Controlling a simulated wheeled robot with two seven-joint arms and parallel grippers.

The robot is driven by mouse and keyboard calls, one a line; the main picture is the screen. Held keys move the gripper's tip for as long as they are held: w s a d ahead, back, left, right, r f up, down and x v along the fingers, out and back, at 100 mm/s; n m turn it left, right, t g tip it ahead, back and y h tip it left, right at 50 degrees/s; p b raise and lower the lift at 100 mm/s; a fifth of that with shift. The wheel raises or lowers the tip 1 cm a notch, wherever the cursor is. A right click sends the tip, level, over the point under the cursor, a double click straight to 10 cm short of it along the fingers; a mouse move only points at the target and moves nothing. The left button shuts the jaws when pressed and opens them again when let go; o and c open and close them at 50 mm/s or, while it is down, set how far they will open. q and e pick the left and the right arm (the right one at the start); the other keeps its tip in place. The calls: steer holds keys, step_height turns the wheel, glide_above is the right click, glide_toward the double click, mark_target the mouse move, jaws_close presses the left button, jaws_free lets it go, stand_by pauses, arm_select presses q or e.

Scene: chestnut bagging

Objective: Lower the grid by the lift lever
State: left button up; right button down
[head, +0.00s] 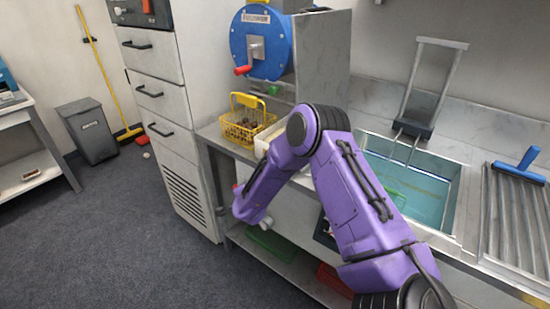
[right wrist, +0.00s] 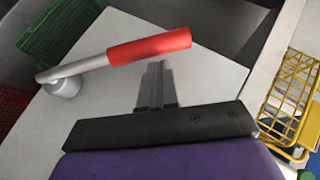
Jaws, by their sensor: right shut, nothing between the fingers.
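The lift lever (right wrist: 108,60) has a grey rod with a red grip (right wrist: 150,46) and a round pivot on a pale panel in the right wrist view. My right gripper (right wrist: 158,68) is shut and empty, its tips close to the red grip; I cannot tell whether they touch. In the head view the lever's pale pivot (head: 265,223) shows below the counter, and my purple right arm hides most of the lever and the gripper. A grey upright frame (head: 430,80) stands behind the water basin (head: 456,205), with thin rods reaching down into it. The grid itself is not clear. My left gripper is out of view.
A yellow basket (head: 238,132) of chestnuts stands on the counter, below a blue drum machine (head: 261,42) with a red-handled crank. A slatted rack (head: 517,215) with a blue-handled tool lies right of the basin. Green (head: 270,242) and red crates sit on the lower shelf.

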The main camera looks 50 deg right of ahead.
steer(key=d+r+v, duration=0.1)
steer(key=v, duration=1.1)
steer(key=shift+s+d+r+p, duration=0.2)
steer(key=shift+d+r+p, duration=0.05)
steer(key=shift+r+p, duration=0.1)
steer(key=s+a+f+n+g+y, duration=0.1)
steer(key=s+a+f+n+g, duration=0.1)
steer(key=s+f, duration=0.4)
steer(key=s+a+f+n+g+y, duration=0.1)
steer(key=s+f+n, duration=0.5)
steer(key=s, duration=0.8)
steer(key=s+a+f+n+g+y, duration=0.1)
steer(key=s+a+f+n+g, duration=0.2)
steer(key=s+a+f+n, duration=0.2)
steer(key=s+f, duration=0.3)
steer(key=s, duration=0.3)
steer(key=shift+a+f, duration=0.15)
steer(key=shift+a, duration=0.2)
